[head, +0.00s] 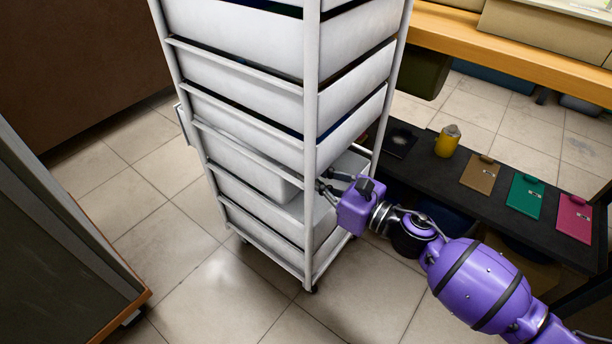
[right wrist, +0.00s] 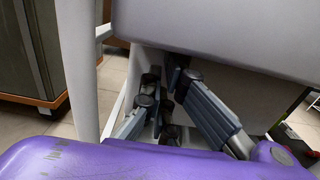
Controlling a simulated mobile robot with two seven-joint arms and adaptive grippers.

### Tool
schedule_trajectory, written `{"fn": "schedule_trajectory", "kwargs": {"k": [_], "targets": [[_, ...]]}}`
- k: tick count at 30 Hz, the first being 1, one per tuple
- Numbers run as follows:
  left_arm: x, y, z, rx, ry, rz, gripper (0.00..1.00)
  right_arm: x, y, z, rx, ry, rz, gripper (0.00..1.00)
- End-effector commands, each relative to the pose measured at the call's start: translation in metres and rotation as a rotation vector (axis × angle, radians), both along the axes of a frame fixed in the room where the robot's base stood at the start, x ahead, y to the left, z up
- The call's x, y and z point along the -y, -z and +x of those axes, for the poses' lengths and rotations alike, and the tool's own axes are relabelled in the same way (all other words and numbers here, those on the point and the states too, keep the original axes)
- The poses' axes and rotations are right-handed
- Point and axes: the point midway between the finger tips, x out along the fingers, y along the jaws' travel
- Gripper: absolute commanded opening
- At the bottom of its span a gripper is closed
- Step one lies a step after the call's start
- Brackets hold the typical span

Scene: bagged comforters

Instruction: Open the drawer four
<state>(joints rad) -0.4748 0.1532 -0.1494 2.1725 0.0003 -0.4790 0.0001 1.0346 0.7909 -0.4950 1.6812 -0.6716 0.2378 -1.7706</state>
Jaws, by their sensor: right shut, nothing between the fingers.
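A tall white drawer tower (head: 311,90) on casters stands in the middle of the head view, with several white drawers stacked in its frame. No numbers show, so I cannot tell which is drawer four. A middle drawer (head: 245,165) sits shifted left, its end sticking out past the frame's left side, leaving a gap at the right. My right gripper (head: 324,187) is in that gap, beside the front post, shut and empty. In the right wrist view its fingers (right wrist: 168,90) come together beneath a white drawer (right wrist: 220,30). My left gripper is out of view.
A low black bench (head: 480,170) at the right holds a yellow container (head: 448,141) and brown, green and pink clipboards. A wooden-edged cabinet (head: 60,250) stands at the left. Tiled floor (head: 220,290) is clear in front of the tower.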

Motion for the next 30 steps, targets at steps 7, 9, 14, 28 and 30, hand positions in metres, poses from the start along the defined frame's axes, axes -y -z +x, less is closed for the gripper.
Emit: {"fn": "schedule_trajectory", "kwargs": {"k": [7, 9, 14, 28, 30], "targets": [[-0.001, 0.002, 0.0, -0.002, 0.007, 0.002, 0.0, -0.007, 0.0, 0.005, -0.001, 0.001, -0.001, 0.0], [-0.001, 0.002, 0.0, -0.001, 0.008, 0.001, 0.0, -0.007, 0.0, 0.005, -0.001, 0.001, -0.001, 0.0], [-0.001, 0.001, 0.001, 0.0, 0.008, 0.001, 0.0, -0.008, 0.0, 0.005, 0.0, 0.0, 0.0, 0.0], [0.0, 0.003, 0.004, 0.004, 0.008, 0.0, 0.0, -0.044, 0.0, 0.032, -0.001, 0.0, 0.001, 0.0], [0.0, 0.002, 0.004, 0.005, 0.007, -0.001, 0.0, -0.044, 0.0, 0.032, -0.001, 0.0, 0.001, 0.0]]}}
